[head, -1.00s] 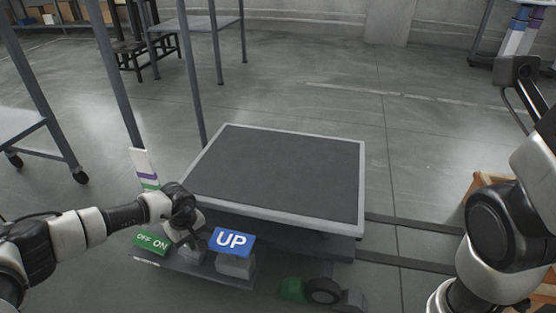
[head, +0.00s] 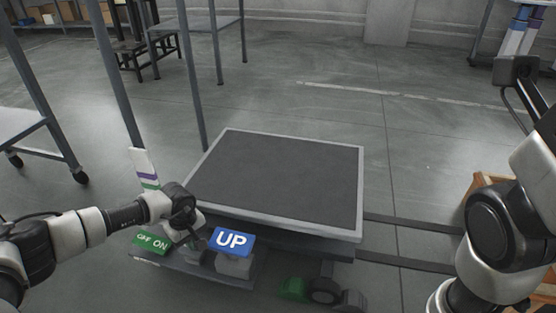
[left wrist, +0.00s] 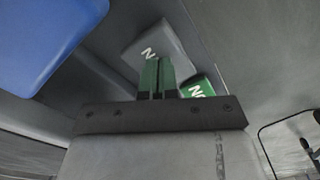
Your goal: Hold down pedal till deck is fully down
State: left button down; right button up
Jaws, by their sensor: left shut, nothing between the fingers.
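The lift deck (head: 285,185), a dark top in a light grey frame, stands level above its base in the head view. My left gripper (head: 192,243) is shut and empty at the pedals in front of its left corner. In the left wrist view its green fingertips (left wrist: 157,78) are over a pale grey pedal (left wrist: 165,48), on which a letter N shows. The gripper mostly hides this pedal in the head view; I cannot tell how far it is pressed. The blue UP pedal (head: 231,241) is just to the right. My right gripper is out of view.
A post with white, purple and green bands (head: 146,168) stands at the deck's left.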

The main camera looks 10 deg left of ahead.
pick_arm(q)
notch_tip(320, 180, up, 4)
jog(key=p, duration=0.3)
jog(key=shift+f, duration=0.25)
jog(key=shift+r+p, duration=0.2)
jog(key=shift+p, duration=0.15)
jog(key=shift+f, duration=0.1)
jog(key=shift+s, duration=0.1)
